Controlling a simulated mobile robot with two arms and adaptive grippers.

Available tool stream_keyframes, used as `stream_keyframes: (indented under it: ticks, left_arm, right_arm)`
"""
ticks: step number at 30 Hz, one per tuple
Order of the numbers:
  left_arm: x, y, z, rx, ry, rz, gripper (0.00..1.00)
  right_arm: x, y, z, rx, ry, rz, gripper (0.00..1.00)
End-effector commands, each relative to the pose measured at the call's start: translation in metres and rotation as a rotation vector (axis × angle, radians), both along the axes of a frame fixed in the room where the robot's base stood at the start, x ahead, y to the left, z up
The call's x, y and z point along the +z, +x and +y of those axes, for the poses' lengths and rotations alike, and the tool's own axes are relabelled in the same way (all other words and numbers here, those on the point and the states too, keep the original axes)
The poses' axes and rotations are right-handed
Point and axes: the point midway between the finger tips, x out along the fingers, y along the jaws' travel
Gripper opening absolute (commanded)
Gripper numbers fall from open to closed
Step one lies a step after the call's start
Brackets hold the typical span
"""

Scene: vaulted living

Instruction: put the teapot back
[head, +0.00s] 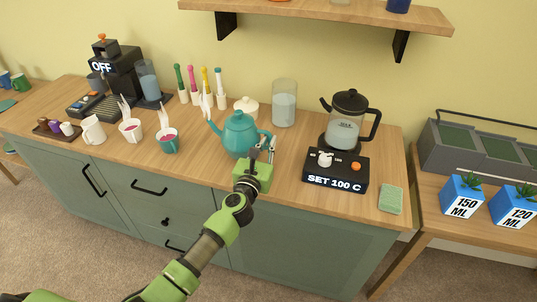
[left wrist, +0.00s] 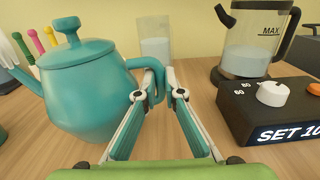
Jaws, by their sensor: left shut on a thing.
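The teal teapot (head: 238,132) is upright at the middle of the wooden counter, its spout to the left with a white wisp at the tip. It also shows in the left wrist view (left wrist: 88,92), with its lid on. My left gripper (head: 264,150) reaches it from the front right. In the left wrist view, its fingers (left wrist: 165,92) are shut on the teapot's handle (left wrist: 153,72). The teapot's base appears on or very near the counter; I cannot tell which. My right gripper is not in view.
A glass kettle (head: 346,122) stands on a black control base (head: 336,168) to the right. A teal cup (head: 169,141) and a white cup (head: 131,130), both steaming, stand left. A green sponge (head: 391,199) lies right.

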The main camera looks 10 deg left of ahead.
Motion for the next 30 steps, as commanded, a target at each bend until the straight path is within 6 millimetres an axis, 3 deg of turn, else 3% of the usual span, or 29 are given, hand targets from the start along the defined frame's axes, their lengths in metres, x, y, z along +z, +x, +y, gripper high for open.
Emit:
stream_keyframes:
  ticks: [7, 22, 24, 25, 30]
  left_arm:
    - [-0.031, 0.007, 0.0, -0.001, 0.003, -0.005, 0.0]
    - [-0.038, 0.007, 0.0, -0.001, 0.003, -0.006, 0.0]
    - [-0.041, 0.006, 0.001, -0.001, -0.001, 0.001, 0.22]
    - [-0.041, 0.006, 0.001, -0.001, -0.001, 0.001, 0.26]
    - [-0.041, 0.006, 0.001, -0.001, -0.001, 0.001, 0.26]
  right_arm:
    - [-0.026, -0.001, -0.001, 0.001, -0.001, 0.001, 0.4]
    - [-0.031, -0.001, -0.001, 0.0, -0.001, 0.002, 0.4]
    - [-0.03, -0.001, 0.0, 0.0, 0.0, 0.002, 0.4]
    - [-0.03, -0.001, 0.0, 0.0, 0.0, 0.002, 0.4]
    - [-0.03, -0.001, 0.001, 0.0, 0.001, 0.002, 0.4]
